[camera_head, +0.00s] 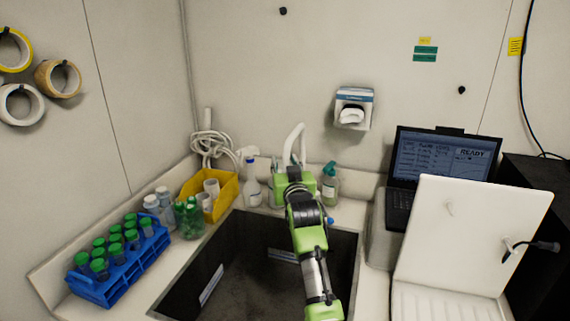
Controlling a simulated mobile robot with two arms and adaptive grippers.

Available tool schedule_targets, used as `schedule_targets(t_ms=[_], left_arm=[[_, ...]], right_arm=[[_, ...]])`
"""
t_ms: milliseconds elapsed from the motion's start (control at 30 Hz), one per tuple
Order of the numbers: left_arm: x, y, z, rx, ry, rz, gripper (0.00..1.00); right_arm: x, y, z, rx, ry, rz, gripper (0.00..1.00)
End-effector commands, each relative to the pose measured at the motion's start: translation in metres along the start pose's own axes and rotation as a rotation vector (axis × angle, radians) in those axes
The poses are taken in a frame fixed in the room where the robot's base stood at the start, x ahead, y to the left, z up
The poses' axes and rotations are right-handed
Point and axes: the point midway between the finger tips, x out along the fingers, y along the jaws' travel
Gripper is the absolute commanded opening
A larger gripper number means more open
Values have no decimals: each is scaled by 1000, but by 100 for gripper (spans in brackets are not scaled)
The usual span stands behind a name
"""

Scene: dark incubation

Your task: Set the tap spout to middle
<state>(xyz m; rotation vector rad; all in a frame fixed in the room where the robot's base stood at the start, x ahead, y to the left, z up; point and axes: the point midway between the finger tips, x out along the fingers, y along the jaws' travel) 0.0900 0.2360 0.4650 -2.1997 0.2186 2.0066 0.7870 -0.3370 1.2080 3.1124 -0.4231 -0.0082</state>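The tap spout (296,138) is a white curved pipe rising behind the far edge of the dark sink (262,290). My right gripper (294,172) is at the tap, at the far end of my green and black arm, which reaches across the sink from below. The gripper and wrist hide the tap's base and the lower spout. The fingers are too hidden to tell whether they are open or shut, or whether they touch the spout. My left gripper is not in view.
Spray bottles (251,180) (329,184) stand close on both sides of the tap. A yellow bin (226,194), a jar of green caps (189,220) and a blue tube rack (125,278) are left. A laptop (440,160) and an open white lid (470,235) are right.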

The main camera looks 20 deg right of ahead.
Motion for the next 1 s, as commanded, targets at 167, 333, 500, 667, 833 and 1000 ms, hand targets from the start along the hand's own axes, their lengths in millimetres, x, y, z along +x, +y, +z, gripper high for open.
schedule_targets(t_ms=[167,333,500,667,833,1000], left_arm=[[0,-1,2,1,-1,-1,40],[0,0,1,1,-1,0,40],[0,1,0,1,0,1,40],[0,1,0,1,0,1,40],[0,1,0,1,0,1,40],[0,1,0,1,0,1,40]], right_arm=[[-7,0,-1,0,3,1,32],[-31,0,0,1,3,1,32],[-65,-1,0,1,1,-1,32],[-94,-1,1,0,0,0,32],[-113,-2,1,-1,-1,-1,32],[-120,-2,1,-1,-1,-1,32]])
